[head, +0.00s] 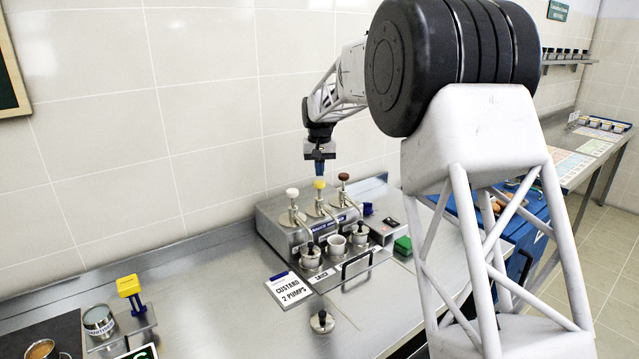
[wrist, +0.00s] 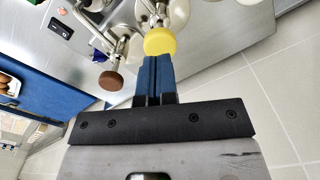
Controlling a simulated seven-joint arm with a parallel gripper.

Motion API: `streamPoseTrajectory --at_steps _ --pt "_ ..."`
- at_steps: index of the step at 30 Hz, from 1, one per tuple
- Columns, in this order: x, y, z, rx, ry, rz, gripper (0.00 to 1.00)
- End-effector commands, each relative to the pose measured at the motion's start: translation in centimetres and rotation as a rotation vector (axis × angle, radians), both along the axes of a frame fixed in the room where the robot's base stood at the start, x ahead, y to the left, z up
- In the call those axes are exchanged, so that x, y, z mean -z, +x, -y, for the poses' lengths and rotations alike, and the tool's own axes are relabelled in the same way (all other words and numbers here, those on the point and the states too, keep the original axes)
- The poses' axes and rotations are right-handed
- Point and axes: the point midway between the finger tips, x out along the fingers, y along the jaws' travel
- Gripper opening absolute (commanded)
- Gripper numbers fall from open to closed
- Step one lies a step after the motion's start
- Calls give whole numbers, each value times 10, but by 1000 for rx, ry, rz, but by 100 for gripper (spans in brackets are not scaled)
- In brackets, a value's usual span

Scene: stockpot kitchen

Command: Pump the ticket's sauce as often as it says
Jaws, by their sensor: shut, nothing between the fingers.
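A ticket (head: 289,289) reading "CUSTARD 2 PUMPS" lies on the steel counter in front of the sauce dispenser (head: 277,224). The dispenser has a white-topped pump (head: 292,193), a yellow-topped pump (head: 319,184) and a brown-topped pump (head: 343,177). My gripper (head: 319,172) is shut and points down, directly over the yellow knob. In the wrist view the blue fingers (wrist: 157,60) are together and their tips meet the edge of the yellow knob (wrist: 160,41); I cannot tell whether they touch. The brown knob (wrist: 111,80) is beside them. The wells' labels are too small to read.
Several small pots (head: 310,257) stand at the dispenser's front, behind a bar handle (head: 357,268). A lidded pot (head: 322,321) is on the counter. A green block (head: 403,245) is at right. A yellow-topped stand (head: 129,287) and a can (head: 98,320) are at left.

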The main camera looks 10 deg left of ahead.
Motion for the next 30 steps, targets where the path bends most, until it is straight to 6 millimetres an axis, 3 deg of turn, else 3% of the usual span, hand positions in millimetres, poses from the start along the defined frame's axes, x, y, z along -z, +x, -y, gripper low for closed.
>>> streamPoseTrajectory --at_steps 30 --pt "23 0 0 0 0 0 0"
